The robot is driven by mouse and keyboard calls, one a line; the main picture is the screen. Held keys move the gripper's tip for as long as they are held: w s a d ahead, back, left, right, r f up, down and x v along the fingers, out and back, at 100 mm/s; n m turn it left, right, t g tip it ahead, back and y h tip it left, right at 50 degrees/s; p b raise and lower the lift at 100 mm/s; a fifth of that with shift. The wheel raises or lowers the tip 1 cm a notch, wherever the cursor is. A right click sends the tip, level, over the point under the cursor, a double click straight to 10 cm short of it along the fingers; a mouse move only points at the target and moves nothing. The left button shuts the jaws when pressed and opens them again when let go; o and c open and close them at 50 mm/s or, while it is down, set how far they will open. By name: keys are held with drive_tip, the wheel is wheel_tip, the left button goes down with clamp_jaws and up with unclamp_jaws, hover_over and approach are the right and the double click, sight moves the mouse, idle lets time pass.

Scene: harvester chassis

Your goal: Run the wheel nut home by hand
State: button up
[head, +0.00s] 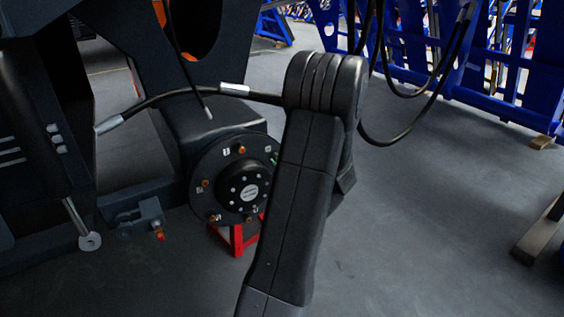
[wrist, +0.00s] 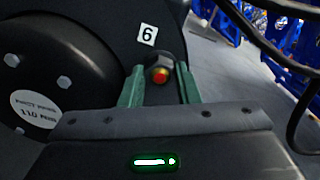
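The round black wheel hub (head: 206,165) stands at the centre left in the head view, with several orange-tipped studs around its face. In the wrist view, the hub flange (wrist: 105,45) carries a white label "6" (wrist: 148,34). Below the label is a dark nut (wrist: 165,61) around a stud with a yellow and red tip (wrist: 159,75). My gripper (wrist: 160,68) has its two green fingers on either side of the nut, with a visible gap at each side. How deep the fingertips reach is unclear. My arm hides the gripper and the hub's right side in the head view.
The hub's raised centre with a round label (wrist: 34,110) is close at left. A red stand (head: 237,238) is under the hub. A black hose (head: 165,95) crosses above it. Blue racks (head: 500,60) stand at the back right. Grey floor (head: 430,220) at right is mostly clear.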

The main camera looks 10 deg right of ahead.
clamp_jaws()
drive_tip(key=m+p, duration=1.2)
drive_tip(key=shift+r+p, duration=0.3)
drive_tip(key=shift+r, duration=0.05)
drive_tip(key=o, duration=0.6)
unclamp_jaws()
drive_tip(key=shift+f+b, duration=0.35)
drive_tip(key=shift+b, duration=0.15)
drive_tip(key=v, duration=0.5)
